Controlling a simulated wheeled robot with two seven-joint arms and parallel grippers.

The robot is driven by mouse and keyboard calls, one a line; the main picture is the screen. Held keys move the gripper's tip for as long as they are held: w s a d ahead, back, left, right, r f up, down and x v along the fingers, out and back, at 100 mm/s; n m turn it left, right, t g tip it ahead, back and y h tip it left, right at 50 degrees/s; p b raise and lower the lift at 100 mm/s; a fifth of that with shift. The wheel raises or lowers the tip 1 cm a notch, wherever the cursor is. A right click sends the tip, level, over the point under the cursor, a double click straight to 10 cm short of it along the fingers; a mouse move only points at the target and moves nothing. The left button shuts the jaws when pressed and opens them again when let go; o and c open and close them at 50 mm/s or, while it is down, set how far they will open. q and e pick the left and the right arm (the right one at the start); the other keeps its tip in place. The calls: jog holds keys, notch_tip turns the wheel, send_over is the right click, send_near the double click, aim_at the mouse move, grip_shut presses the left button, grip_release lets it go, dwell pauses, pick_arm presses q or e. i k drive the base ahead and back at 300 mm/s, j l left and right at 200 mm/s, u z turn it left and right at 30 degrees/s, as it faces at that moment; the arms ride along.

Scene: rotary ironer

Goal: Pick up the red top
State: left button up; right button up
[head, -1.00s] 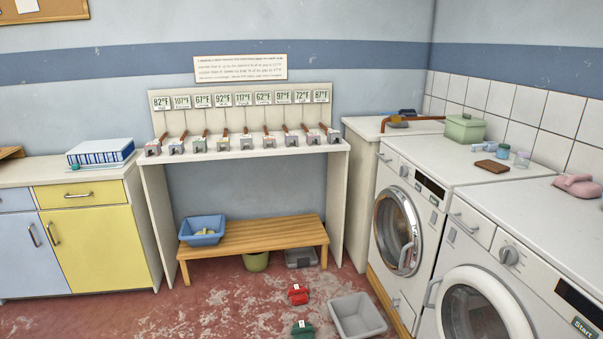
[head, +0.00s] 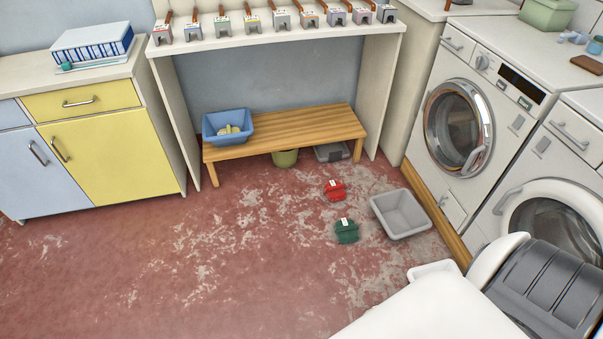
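A small red top (head: 335,190) with a white tag lies on the worn red floor, in front of the wooden bench and left of a grey bin. A similar dark green piece (head: 346,231) with a white tag lies just nearer to me. Neither of my grippers shows in the head view.
A grey open bin (head: 401,214) stands right of the red top, beside the washing machines (head: 462,125). A wooden bench (head: 290,130) bears a blue basin (head: 226,124). A yellow cabinet (head: 115,160) stands left. The floor at left and centre is clear.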

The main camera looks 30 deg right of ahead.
aim_at(334, 191)
jog(key=i+z, duration=0.15)
jog(key=i, duration=0.35)
jog(key=i+j+z, duration=0.15)
jog(key=i, duration=0.35)
